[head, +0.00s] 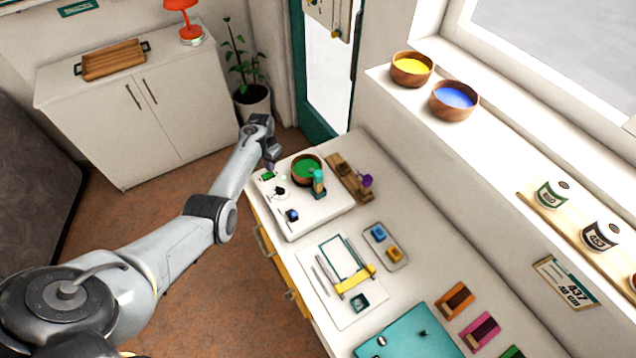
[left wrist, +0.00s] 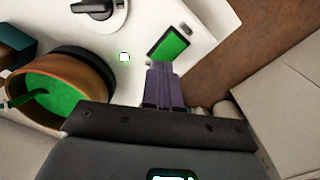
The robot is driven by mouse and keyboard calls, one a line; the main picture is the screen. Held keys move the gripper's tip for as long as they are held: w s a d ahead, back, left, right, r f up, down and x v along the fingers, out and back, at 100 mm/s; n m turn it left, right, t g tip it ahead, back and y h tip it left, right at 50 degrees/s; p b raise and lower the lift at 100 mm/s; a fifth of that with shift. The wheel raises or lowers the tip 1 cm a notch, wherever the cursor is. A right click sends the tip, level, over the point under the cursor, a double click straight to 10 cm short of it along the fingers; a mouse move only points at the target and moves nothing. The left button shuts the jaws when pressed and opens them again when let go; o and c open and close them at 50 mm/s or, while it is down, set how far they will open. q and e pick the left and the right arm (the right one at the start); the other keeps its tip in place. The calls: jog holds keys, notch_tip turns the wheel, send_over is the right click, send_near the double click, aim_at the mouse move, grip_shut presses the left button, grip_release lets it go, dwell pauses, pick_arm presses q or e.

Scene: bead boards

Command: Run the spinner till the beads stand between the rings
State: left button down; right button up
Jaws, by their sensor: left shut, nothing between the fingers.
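The bead spinner is a white board (head: 300,222) with a brown bowl (head: 294,170) holding green beads (head: 309,166). The bowl (left wrist: 72,82) and its green beads (left wrist: 48,98) also show at the left of the left wrist view. A black knob (head: 279,191) sits on the board; it shows in the left wrist view (left wrist: 97,9). A small green rectangle (left wrist: 170,45) lies by the board's edge. My left gripper (left wrist: 160,66), with purple fingers, is shut and empty, its tips just beside this rectangle; contact cannot be told. Rings inside the bowl cannot be made out. My right gripper is out of view.
A teal post (head: 319,184) stands close beside the bowl, and a wooden block (head: 343,172) with purple parts lies to its right. A blue knob (head: 292,215) sits on the board's near part. A tray (head: 372,236) and a bead loom (head: 341,290) lie nearer.

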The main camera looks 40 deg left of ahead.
pick_arm(q)
jog(key=shift+f, duration=0.1)
dwell(0.3)
jog(key=shift+f+b, duration=0.8)
jog(key=shift+f, duration=0.1)
notch_tip(320, 180, up, 5)
jog(key=p, duration=0.5)
jog(key=shift+r, duration=0.15)
dwell(0.4)
